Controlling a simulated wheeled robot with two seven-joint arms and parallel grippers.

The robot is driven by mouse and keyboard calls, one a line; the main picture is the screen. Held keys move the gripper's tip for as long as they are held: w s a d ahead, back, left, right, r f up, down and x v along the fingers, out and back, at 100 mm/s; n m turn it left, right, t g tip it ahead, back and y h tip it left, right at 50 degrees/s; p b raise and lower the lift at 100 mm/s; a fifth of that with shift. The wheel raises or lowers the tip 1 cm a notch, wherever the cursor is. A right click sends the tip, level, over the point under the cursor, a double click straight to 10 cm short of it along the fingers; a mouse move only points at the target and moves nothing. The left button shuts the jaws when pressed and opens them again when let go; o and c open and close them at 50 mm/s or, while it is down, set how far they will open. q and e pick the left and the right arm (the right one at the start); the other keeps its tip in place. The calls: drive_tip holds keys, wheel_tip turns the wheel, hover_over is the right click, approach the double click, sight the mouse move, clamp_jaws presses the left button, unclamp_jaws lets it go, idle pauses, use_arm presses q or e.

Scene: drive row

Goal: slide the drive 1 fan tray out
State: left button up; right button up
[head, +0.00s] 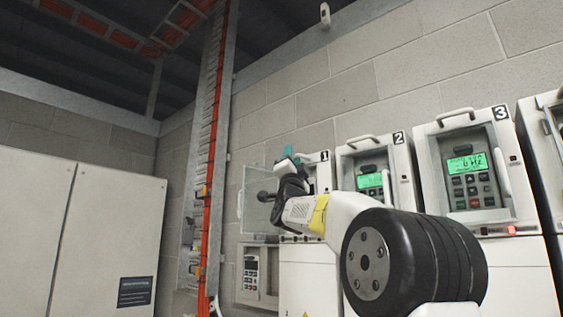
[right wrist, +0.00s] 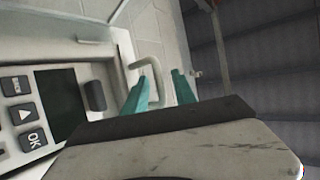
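Drive 1 (head: 318,184), with the number 1 label at its top, is mostly hidden behind my right arm in the head view. In the right wrist view its front shows close up, with a dark screen (right wrist: 62,103) and keypad. A pale U-shaped handle (right wrist: 150,66) stands out from the top of the unit. My right gripper (head: 289,152) is at the top of drive 1; its teal fingers (right wrist: 159,76) are apart, with part of the handle showing in the gap. I cannot tell whether they touch it. My left gripper is not in view.
Drive 2 (head: 402,165) and drive 3 (head: 505,150) stand to the right with green lit screens and top handles. A clear panel (head: 256,214) stands left of drive 1. A cable ladder (head: 212,130) and pale cabinets (head: 110,225) are further left.

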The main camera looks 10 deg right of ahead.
drive_tip(key=shift+x, duration=1.6)
clamp_jaws()
